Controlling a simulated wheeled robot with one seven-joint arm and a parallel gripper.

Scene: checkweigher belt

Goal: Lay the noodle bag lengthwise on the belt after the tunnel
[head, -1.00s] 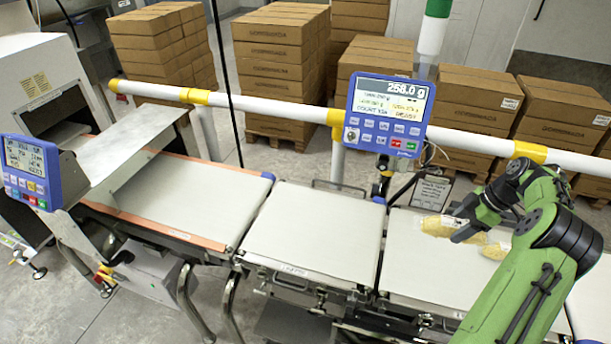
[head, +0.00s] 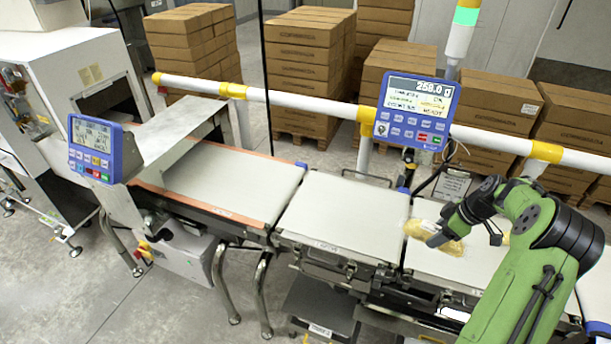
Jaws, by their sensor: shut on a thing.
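My gripper (head: 438,238) is shut on the yellowish noodle bag (head: 417,229), over the left end of the right-hand belt (head: 426,262). The bag shows on both sides of the dark fingers, and its middle is hidden. I cannot tell how far it is above the belt. The tunnel (head: 106,104) is the dark opening in the white machine at the left. The belt after the tunnel (head: 225,182) is pale with orange edges and has no goods on its visible part. A sloping metal cover hides its left end.
A bare middle belt (head: 340,222) lies between the orange-edged belt and my gripper. Two blue display panels stand near the line, one at the left (head: 104,150) and one behind it (head: 417,110). A white rail (head: 300,101) runs behind. A yellowish item (head: 505,239) shows partly behind my arm.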

